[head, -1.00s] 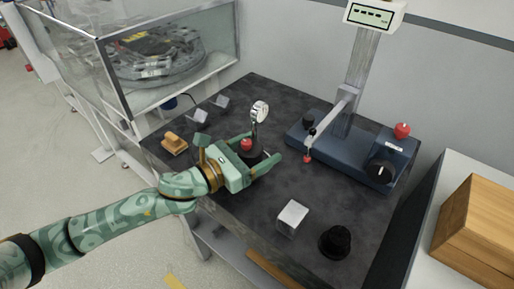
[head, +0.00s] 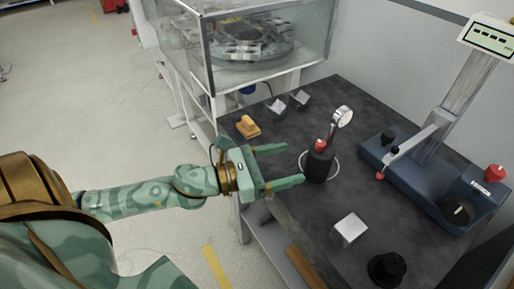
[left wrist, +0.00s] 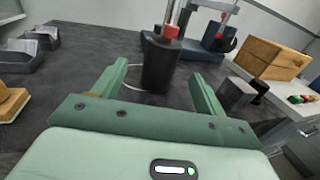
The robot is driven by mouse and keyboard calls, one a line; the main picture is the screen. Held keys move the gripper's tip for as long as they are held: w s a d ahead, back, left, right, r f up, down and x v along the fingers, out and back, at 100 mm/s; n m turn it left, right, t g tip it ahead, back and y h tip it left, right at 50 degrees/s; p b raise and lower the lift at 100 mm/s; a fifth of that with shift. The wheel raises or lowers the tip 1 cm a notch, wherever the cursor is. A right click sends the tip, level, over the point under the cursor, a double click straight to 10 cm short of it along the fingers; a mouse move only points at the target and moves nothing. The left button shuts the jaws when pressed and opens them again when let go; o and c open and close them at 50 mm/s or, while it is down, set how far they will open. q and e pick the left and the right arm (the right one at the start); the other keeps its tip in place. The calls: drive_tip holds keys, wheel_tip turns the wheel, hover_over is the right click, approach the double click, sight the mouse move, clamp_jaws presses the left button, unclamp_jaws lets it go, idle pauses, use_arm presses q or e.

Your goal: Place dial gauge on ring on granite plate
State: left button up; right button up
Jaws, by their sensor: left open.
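The dial gauge (head: 342,116) has a round white face on a post rising from a black base (head: 318,167) with a red knob. In the left wrist view the black base (left wrist: 160,66) stands beyond the two open fingertips (left wrist: 160,80). The dial face is out of that view. My right gripper is not in view.
A blue height-gauge stand (head: 425,180) is at the right of the plate. A metal block (head: 349,230) and a black knob-shaped piece (head: 387,268) lie near the front.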

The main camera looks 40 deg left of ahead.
use_arm(q)
drive_tip(key=v, duration=0.5)
drive_tip(key=shift+s+a, duration=0.15)
drive_tip(key=shift+s, duration=0.15)
